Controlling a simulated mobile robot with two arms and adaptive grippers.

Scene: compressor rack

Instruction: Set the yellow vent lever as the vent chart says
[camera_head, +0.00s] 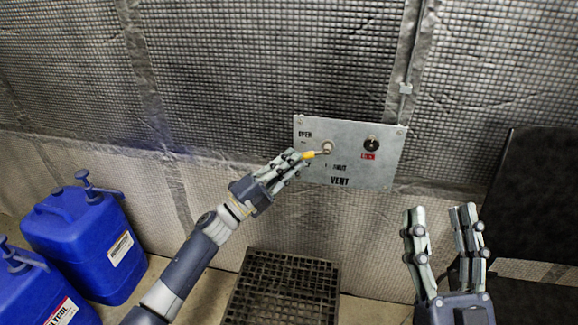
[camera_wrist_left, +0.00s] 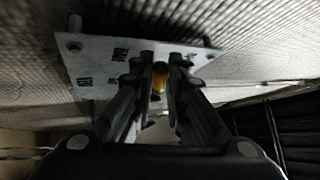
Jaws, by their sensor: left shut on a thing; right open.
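The yellow vent lever (camera_head: 310,155) sits on a grey metal vent panel (camera_head: 352,178) on the wall and points to the left from its round pivot. My left gripper (camera_head: 299,160) is shut on the lever's yellow end. In the left wrist view the yellow lever (camera_wrist_left: 159,77) shows between the two fingers (camera_wrist_left: 158,85). The panel reads OPEN at upper left, SHUT below the pivot, and VENT at the bottom; another label at left is partly hidden by my fingers. My right gripper (camera_head: 443,215) is open and empty, low and right of the panel. No vent chart is seen.
A black knob (camera_head: 372,144) with a red LOCK label is on the panel's right side. Blue jugs (camera_head: 85,240) stand at the left. A black grated crate (camera_head: 285,290) is on the floor below. A dark panel (camera_head: 535,200) is at the right.

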